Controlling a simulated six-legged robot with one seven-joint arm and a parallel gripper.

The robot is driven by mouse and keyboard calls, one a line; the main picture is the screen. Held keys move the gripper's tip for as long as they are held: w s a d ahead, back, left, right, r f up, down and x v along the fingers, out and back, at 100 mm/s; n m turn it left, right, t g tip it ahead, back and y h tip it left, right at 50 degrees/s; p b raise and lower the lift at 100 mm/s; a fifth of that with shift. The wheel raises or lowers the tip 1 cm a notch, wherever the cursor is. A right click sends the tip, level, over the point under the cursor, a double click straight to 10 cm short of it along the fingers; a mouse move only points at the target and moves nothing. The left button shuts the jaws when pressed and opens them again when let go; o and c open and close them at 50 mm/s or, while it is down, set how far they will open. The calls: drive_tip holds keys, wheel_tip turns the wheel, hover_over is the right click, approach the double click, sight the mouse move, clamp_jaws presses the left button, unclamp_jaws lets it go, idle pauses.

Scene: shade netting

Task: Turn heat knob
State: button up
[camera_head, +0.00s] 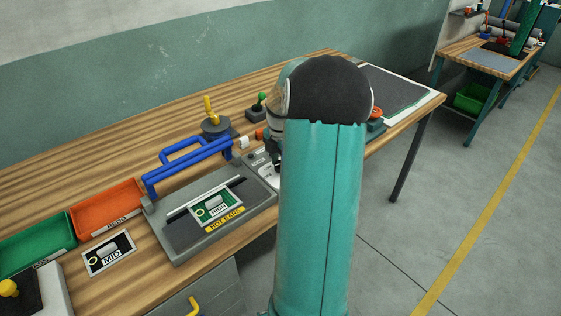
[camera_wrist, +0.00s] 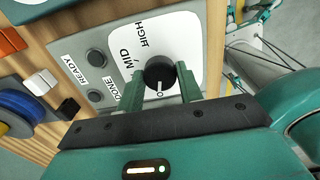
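The heat knob (camera_wrist: 160,72) is round and black, on a white dial plate (camera_wrist: 185,40) marked MID and HIGH. Its white pointer line faces the bottom of the wrist view, towards a mark that looks like 0. My gripper (camera_wrist: 159,88) has its two green fingers apart, one on each side of the knob's lower part, with small gaps seeming to show. I cannot tell how deep the fingers reach. In the head view, the grey sealer (camera_head: 205,240) with a blue handle (camera_head: 185,160) stands on the bench, and my arm hides the knob and my gripper.
READY (camera_wrist: 96,58) and DONE (camera_wrist: 94,97) buttons sit beside the dial. A card marked HIGH (camera_head: 217,209) lies on the sealer above a HOT BARS label. A MID card (camera_head: 108,254), an orange REDO tray (camera_head: 105,208) and a green tray (camera_head: 35,243) are at left.

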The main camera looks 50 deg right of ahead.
drive_tip(key=c, duration=0.4)
